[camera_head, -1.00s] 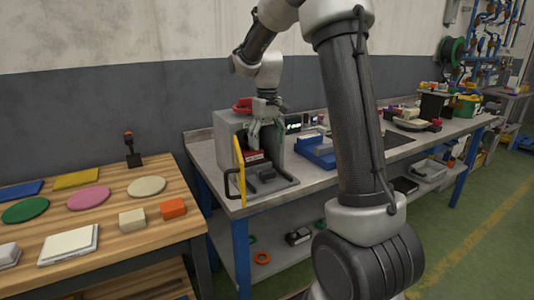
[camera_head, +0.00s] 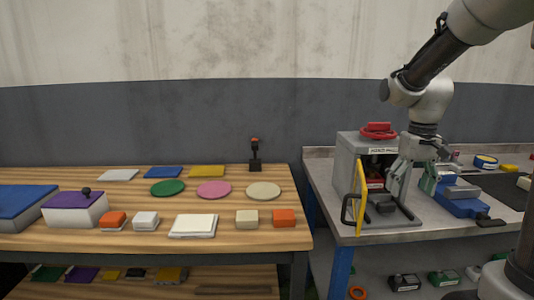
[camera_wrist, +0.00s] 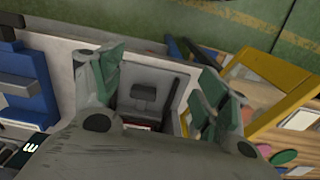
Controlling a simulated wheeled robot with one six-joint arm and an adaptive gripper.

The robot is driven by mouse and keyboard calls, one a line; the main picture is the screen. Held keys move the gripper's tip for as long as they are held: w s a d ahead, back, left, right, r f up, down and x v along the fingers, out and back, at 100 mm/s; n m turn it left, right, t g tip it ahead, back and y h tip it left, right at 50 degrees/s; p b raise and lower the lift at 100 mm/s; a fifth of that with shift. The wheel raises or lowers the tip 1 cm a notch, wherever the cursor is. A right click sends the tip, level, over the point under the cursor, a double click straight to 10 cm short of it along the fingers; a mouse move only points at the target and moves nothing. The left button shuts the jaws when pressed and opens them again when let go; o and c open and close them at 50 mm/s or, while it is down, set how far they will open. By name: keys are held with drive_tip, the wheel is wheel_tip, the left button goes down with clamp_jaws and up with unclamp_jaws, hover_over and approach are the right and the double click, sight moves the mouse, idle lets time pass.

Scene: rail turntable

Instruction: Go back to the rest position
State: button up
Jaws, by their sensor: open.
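My gripper (camera_head: 418,180) hangs from my arm at the right of the head view, in front of the right side of a grey machine box. Its green-padded fingers are spread and nothing shows between them. In the wrist view my gripper (camera_wrist: 160,95) has its two fingers wide apart above the machine's grey base. The grey machine box (camera_head: 352,150) has its yellow-framed door (camera_head: 361,197) swung open toward the front. A red part (camera_head: 375,182) shows inside, and a red object (camera_head: 378,130) sits on top.
A blue vise-like fixture (camera_head: 460,205) stands right of the machine on the grey bench (camera_head: 400,232). The wooden table (camera_head: 130,242) at left holds coloured discs, blocks, a purple-lidded box (camera_head: 75,207) and a joystick-like device (camera_head: 255,158). A gap separates the two tables.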

drive_tip(key=s+a+r+t, duration=0.1)
drive_tip(key=s+r+t, duration=0.1)
drive_tip(key=s, duration=0.7)
drive_tip(key=s+r+t, duration=0.2)
drive_tip(key=s+r, duration=0.2)
drive_tip(key=s, duration=0.5)
drive_tip(key=shift+s+a+t, duration=0.25)
drive_tip(key=shift+a+t, duration=0.05)
drive_tip(key=shift+a, duration=0.05)
drive_tip(key=shift+r, duration=0.1)
